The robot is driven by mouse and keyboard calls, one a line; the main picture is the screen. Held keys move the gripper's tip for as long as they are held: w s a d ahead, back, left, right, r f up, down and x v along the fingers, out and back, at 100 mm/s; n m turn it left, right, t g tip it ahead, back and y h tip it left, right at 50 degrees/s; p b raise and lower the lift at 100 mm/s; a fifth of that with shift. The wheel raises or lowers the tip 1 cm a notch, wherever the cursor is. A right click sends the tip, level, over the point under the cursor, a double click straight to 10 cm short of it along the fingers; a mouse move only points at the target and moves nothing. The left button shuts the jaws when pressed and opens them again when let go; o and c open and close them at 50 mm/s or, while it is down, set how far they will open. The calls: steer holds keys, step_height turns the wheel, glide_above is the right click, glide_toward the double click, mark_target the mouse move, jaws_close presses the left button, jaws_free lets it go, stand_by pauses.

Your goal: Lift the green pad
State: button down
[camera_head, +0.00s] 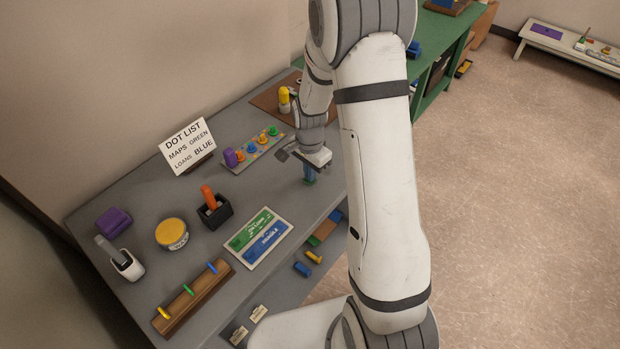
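A flat green pad (251,229) with pale lettering lies on a white tray (277,223) on the grey table. A blue pad (267,242) lies beside it on the same tray. My gripper (308,163) is above the table, up and to the right of the tray and apart from it. A small blue upright object (309,172) with a green lower end shows directly under my gripper. The fingers are small and partly hidden, so I cannot tell whether they are open or touch this object.
A rack of coloured knobs (254,149) stands left of my gripper. A dark box (214,212) with an orange-handled item, a yellow-topped tub (171,233), a purple block (114,222) and a wooden holder (193,299) stand left of the tray. A sign (187,147) stands behind.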

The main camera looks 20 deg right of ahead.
steer(key=shift+r, duration=0.15)
steer(key=shift+r+p, duration=1.45)
steer(key=shift+r, duration=0.9)
